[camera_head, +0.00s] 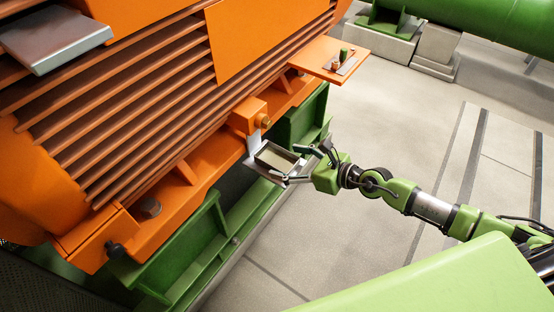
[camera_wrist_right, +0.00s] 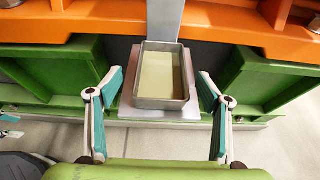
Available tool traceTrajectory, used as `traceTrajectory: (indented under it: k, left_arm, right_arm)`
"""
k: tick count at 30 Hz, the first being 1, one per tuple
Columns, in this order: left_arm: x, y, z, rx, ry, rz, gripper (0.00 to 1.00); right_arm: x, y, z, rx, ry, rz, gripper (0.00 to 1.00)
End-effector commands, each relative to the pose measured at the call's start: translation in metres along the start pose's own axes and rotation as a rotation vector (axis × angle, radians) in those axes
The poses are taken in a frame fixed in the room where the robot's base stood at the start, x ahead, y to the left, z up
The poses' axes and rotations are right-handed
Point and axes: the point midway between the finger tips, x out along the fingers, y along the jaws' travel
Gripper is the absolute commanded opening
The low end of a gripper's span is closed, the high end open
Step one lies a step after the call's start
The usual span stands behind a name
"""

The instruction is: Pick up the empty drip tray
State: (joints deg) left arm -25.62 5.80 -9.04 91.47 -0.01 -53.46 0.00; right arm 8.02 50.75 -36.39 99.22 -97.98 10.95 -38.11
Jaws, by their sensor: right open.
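The drip tray (camera_head: 277,158) is a small grey metal rectangular pan with a pale yellowish inside, below the orange machine. In the wrist view the tray (camera_wrist_right: 163,103) lies level on a light grey plate (camera_wrist_right: 125,109); I cannot tell whether the yellowish area is bare bottom or liquid. My right gripper (camera_head: 288,164) is open at the tray, and in the wrist view its fingers (camera_wrist_right: 160,77) stand on either side of it. Gaps show between both fingers and the tray walls. My left gripper is not in the head view.
The orange finned machine (camera_head: 130,95) rises behind the tray on a green base frame (camera_head: 205,240). An orange block with a brass plug (camera_head: 264,120) sits just above the tray. An orange shelf (camera_head: 318,58) holds small items. Open floor (camera_head: 400,130) lies to the right.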

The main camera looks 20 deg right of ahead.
Motion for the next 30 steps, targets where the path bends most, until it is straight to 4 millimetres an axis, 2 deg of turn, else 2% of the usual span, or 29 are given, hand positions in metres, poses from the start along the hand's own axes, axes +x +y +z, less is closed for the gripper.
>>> traceTrajectory:
  k: [6, 9, 17, 18, 23, 24, 30]
  left_arm:
    - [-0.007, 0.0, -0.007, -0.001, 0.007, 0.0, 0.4]
    - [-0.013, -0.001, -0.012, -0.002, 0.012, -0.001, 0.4]
    - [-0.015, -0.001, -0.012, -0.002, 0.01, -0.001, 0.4]
    - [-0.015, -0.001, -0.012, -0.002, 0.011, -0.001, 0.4]
    - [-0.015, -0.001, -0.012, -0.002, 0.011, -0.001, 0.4]
    - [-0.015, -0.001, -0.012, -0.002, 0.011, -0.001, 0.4]
    - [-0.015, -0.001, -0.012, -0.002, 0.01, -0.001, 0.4]
  right_arm:
    - [0.034, -0.003, 0.004, 0.001, -0.003, 0.0, 0.72]
    - [0.043, -0.002, 0.004, 0.002, -0.001, 0.001, 0.72]
    - [0.046, -0.003, 0.004, 0.001, 0.0, 0.001, 0.72]
    - [0.046, -0.003, 0.004, 0.001, 0.0, 0.001, 0.66]
    - [0.046, -0.003, 0.004, 0.001, 0.0, 0.001, 0.25]
    - [0.046, -0.003, 0.004, 0.001, 0.0, 0.001, 0.22]
    - [0.046, -0.003, 0.005, 0.0, -0.003, 0.0, 0.22]
